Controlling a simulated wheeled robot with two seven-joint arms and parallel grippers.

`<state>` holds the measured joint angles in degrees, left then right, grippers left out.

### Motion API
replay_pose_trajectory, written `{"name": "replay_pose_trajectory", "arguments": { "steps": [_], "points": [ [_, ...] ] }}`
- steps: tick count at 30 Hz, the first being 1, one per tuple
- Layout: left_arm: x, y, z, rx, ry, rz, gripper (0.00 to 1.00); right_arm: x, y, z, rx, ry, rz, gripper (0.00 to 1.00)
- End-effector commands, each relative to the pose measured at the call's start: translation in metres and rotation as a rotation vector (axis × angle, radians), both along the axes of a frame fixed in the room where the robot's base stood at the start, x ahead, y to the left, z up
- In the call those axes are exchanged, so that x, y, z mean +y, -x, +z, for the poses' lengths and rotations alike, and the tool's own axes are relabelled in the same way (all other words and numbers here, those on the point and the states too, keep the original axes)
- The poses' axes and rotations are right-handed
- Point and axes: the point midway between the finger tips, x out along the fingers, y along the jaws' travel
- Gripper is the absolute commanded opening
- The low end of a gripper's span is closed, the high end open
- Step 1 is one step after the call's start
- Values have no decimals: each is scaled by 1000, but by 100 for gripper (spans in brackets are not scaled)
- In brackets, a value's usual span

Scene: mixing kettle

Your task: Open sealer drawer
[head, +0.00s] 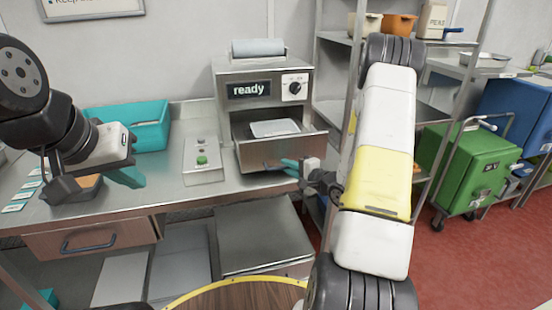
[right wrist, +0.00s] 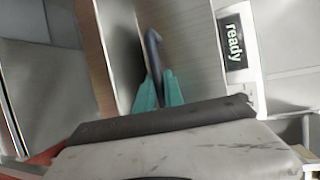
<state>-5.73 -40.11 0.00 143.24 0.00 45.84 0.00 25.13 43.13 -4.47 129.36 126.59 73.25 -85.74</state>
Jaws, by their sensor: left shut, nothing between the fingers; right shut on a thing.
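The sealer (head: 262,75) is a steel box on the counter with a lit "ready" display and a black knob. Its drawer (head: 283,152) stands out from the front, open, with a pale tray (head: 275,128) inside. My right gripper (head: 288,164) is at the drawer's front face. In the right wrist view its teal fingers (right wrist: 158,90) are shut on the dark bar handle (right wrist: 153,48) of the drawer. My left gripper (head: 132,177) is shut and empty above the counter at the left, away from the sealer.
A control box (head: 203,172) with a green button stands left of the sealer. A teal bin (head: 140,125) sits behind my left gripper. A metal shelf rack (head: 345,100) and a green wheeled cart (head: 468,165) are at the right. A round wooden top (head: 240,297) is in front.

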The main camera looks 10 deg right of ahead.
Motion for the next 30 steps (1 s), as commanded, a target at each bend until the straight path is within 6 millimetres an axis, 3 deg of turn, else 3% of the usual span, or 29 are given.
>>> {"name": "replay_pose_trajectory", "arguments": {
  "steps": [8, 9, 12, 23, 30],
  "points": [
    [0, 0, 0, 0, 0, 0, 0, 0, 1, -1, 3, 0, 1, 0],
    [0, 0, 0, 0, 0, 0, 0, 0, 1, -1, 3, 0, 1, 17],
    [0, 0, 0, 0, 0, 0, 0, 0, 0, -1, 2, 1, 1, 34],
    [0, 0, 0, 0, 0, 0, 0, -2, 4, 0, 1, 1, -1, 34],
    [0, 0, 0, 0, 0, 0, 0, -19, 37, 7, 2, 1, -3, 34]
  ]
}}
